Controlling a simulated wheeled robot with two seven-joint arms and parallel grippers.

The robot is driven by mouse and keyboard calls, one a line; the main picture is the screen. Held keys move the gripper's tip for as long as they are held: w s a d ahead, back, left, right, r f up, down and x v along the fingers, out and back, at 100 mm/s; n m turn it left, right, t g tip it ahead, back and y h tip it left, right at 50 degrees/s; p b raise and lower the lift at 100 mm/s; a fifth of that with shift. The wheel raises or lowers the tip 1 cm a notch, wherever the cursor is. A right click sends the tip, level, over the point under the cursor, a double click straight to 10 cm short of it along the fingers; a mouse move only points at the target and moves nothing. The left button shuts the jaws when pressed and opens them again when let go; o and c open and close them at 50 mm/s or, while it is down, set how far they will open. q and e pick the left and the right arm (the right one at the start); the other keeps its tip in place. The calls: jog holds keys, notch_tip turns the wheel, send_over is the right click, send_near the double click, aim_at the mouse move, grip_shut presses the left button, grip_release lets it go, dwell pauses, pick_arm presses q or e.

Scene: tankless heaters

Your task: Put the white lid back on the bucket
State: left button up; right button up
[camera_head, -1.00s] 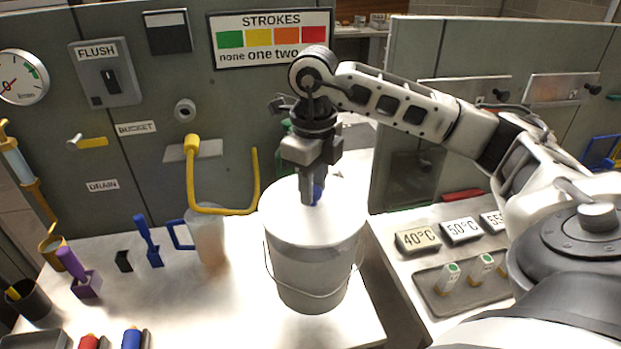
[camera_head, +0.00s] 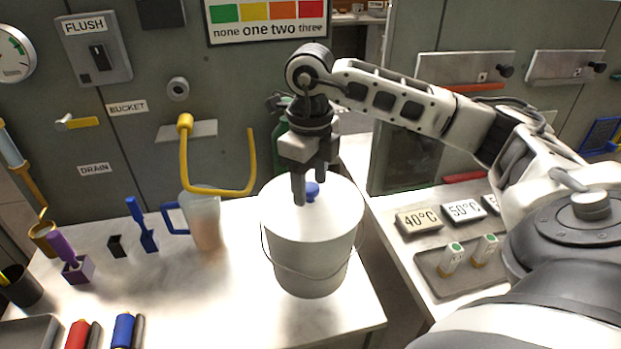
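The white bucket (camera_head: 310,263) stands upright on the near white table, with its wire handle hanging down the front. The white lid (camera_head: 340,205) lies over the bucket's top and looks about level with the rim. Its blue knob (camera_head: 312,190) stands up near the lid's middle. My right gripper (camera_head: 310,195) points down above the lid, with its two fingers apart at the knob. The knob shows between and behind the fingers, and I see no finger pressing on it. My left gripper is out of view.
A pitcher with a blue handle (camera_head: 203,220) stands left of the bucket, below a yellow bent pipe (camera_head: 217,190). Blue and purple tools stand farther left. A tray with small bottles (camera_head: 462,265) lies to the right, across a gap.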

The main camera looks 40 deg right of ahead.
notch_tip(320, 180, up, 5)
jog(key=shift+r, duration=0.2)
pick_arm(q)
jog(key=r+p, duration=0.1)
jog(key=p, duration=0.1)
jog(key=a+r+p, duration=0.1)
jog(key=p, duration=0.1)
pick_arm(e)
notch_tip(320, 180, up, 10)
jog(key=shift+r, duration=0.25)
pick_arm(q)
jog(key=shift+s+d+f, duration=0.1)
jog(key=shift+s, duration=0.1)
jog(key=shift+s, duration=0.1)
